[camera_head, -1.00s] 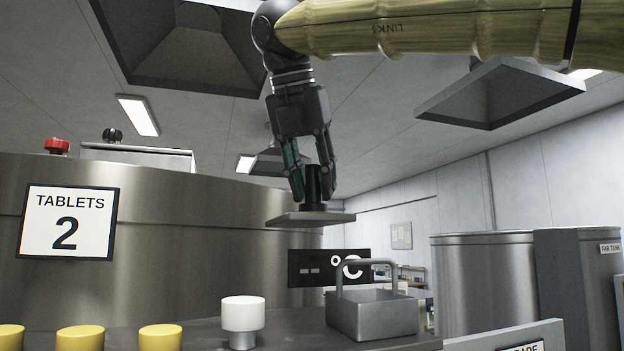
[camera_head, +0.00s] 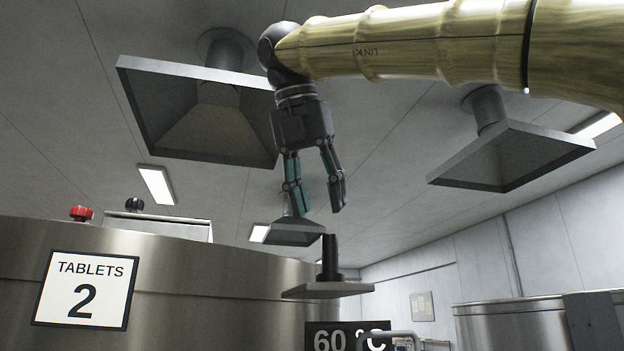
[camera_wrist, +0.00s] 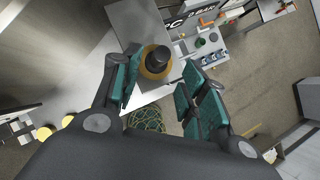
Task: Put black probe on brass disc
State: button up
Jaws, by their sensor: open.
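The black probe (camera_head: 330,258) stands upright on a small grey plate (camera_head: 328,291) in the head view. In the wrist view the probe (camera_wrist: 157,56) stands on the yellowish brass disc (camera_wrist: 146,72), whose rim shows around its base. From the head view the disc cannot be made out at the plate's edge-on angle. My gripper (camera_head: 321,209) is open and empty, with its fingertips above the probe's top and apart from it. In the wrist view my gripper's fingers (camera_wrist: 158,76) are spread wide, with the probe beyond them.
A steel vessel with a "TABLETS 2" sign (camera_head: 85,289) stands at left. A dark temperature display (camera_head: 347,338) is below the plate. Grey hoods (camera_head: 200,115) hang from the ceiling near my arm. A steel tank (camera_head: 515,325) is at right.

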jog(key=shift+v, duration=1.8)
jog(key=shift+f, duration=0.1)
dwell(1.3)
